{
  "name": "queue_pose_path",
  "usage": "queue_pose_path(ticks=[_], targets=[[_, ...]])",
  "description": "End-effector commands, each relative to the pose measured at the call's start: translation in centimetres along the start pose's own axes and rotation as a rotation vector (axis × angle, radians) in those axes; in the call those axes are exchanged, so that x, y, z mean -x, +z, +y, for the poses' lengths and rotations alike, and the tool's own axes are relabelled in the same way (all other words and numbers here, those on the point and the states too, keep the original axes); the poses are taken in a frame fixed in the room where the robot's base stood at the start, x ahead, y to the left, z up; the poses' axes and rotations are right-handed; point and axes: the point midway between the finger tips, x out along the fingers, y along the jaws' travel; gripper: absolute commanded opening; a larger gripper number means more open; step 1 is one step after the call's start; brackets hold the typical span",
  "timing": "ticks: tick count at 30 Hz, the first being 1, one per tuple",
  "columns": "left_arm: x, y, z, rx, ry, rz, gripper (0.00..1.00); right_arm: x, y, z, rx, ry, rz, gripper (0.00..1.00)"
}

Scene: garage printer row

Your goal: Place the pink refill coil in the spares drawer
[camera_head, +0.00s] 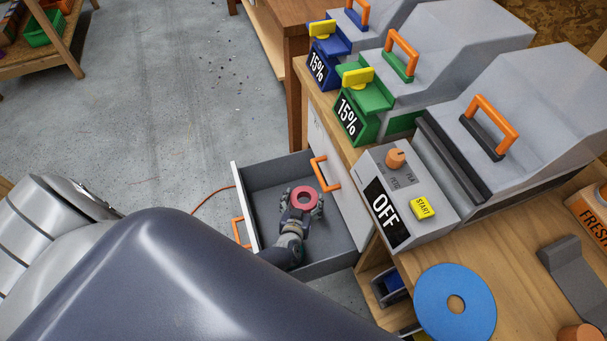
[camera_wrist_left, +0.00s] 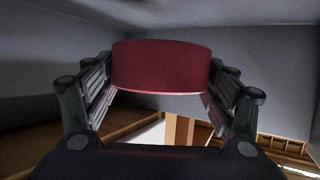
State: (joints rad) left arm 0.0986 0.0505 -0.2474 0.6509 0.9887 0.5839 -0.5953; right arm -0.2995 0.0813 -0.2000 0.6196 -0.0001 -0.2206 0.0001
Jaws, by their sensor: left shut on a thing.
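The pink refill coil (camera_head: 305,198) is a small ring with a hole in its middle. My left gripper (camera_head: 303,203) is shut on it, one finger on each side. In the left wrist view the coil (camera_wrist_left: 161,67) shows as a dark red band between the two fingers (camera_wrist_left: 160,95). The spares drawer (camera_head: 268,206) is grey inside and pulled open below the bench. The gripper and coil are over or within the drawer's open space; I cannot tell whether the coil touches its floor. My right gripper is not in view.
Printers with orange handles (camera_head: 493,122) stand along the wooden bench on the right. A blue disc (camera_head: 455,303) lies at the bench's front. An orange handle (camera_head: 325,174) is on the cabinet face beside the drawer. Concrete floor (camera_head: 170,110) is open at the left.

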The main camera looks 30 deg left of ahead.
Motion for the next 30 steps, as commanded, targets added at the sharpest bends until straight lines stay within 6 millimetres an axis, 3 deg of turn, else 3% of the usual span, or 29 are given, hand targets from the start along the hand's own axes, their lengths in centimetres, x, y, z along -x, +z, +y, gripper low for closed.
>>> queue_pose_path(ticks=[7,8,10,11,23,29,30], targets=[[-0.2,0.4,0.0,0.000,0.001,0.001,0.49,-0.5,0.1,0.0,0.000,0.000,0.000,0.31],[-0.2,0.5,0.0,0.000,0.001,0.000,0.80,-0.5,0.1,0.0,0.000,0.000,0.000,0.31],[-0.2,0.5,0.0,-0.001,0.001,-0.001,0.96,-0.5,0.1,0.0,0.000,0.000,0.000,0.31],[-0.2,0.5,0.0,-0.001,0.001,0.000,0.98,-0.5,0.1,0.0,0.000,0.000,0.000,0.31],[-0.2,0.4,0.0,-0.001,0.000,0.000,0.98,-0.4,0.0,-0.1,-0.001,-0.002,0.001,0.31],[0.5,-1.1,0.0,-0.001,0.000,0.000,0.98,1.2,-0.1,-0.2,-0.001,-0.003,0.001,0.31],[1.3,-0.9,0.0,-0.001,0.001,-0.005,0.98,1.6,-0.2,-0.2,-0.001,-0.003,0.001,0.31]])
